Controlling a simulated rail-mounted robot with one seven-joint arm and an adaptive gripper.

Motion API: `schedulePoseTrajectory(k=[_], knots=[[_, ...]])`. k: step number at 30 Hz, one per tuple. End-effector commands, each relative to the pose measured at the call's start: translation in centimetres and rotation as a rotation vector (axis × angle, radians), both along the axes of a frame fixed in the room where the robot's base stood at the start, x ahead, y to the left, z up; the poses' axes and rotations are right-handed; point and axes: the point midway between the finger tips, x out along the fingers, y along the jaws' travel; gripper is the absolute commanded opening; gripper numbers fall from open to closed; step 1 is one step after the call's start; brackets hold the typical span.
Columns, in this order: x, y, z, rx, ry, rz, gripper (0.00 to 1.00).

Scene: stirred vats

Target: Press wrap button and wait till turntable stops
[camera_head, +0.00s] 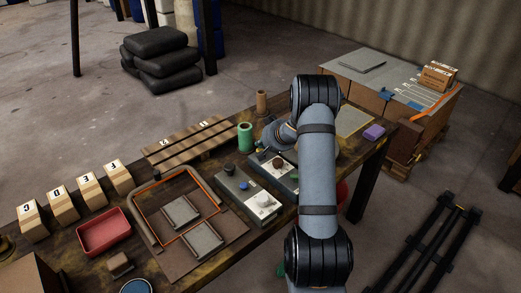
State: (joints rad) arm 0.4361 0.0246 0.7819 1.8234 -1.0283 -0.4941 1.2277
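My arm reaches over the workbench (245,238) from the lower right. Its wrist end (279,133) is above the bench, next to a green cylinder (245,137). My gripper's fingers cannot be made out, so I cannot tell whether they are open or shut. Two grey control boxes stand below and beside the wrist. The left box (250,200) has a dark knob and a blue button (244,184). The right box (282,178) has a dark round knob (278,162) and is partly hidden by my arm. I cannot tell which control is the wrap button, and no turntable is clearly identifiable.
A red bin (104,232), several lettered blocks (61,205) and a slatted wooden rack (188,142) are also on the bench.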

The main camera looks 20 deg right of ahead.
Motion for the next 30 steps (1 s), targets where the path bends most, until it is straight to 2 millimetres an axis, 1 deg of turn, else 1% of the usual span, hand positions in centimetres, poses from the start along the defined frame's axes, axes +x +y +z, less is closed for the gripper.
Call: schedulePoseTrajectory(k=[30], knots=[[0.0, 0.0, -1.1, 0.000, 0.001, 0.000, 0.00]])
